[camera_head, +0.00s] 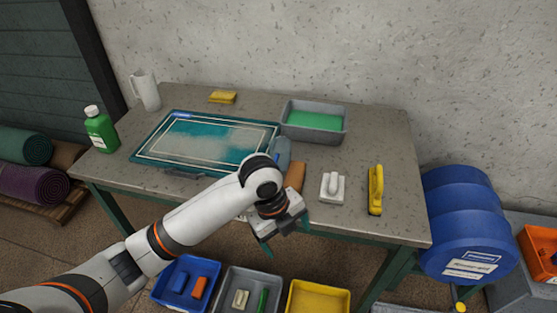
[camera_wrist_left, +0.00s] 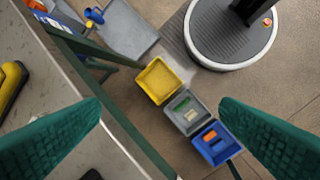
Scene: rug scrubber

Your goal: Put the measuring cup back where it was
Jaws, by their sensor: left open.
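The measuring cup (camera_head: 145,92) looks like a white jug with a handle. It stands upright at the back left corner of the table (camera_head: 375,139), near the wall, in the head view. My left gripper (camera_head: 284,237) is open and empty at the table's front edge, far to the right of and nearer than the cup. Its two green fingers stand wide apart in the left wrist view (camera_wrist_left: 160,125), with nothing between them. The cup does not show in the wrist view. My right gripper does not show.
A green bottle (camera_head: 99,130), rug tray (camera_head: 168,125), yellow sponge (camera_head: 222,96), grey tub of green liquid (camera_head: 318,138), white brush (camera_head: 331,188) and yellow brush (camera_head: 376,190) are on the table. Blue (camera_head: 166,294), grey (camera_head: 225,302) and yellow (camera_head: 318,300) bins stand on the floor below.

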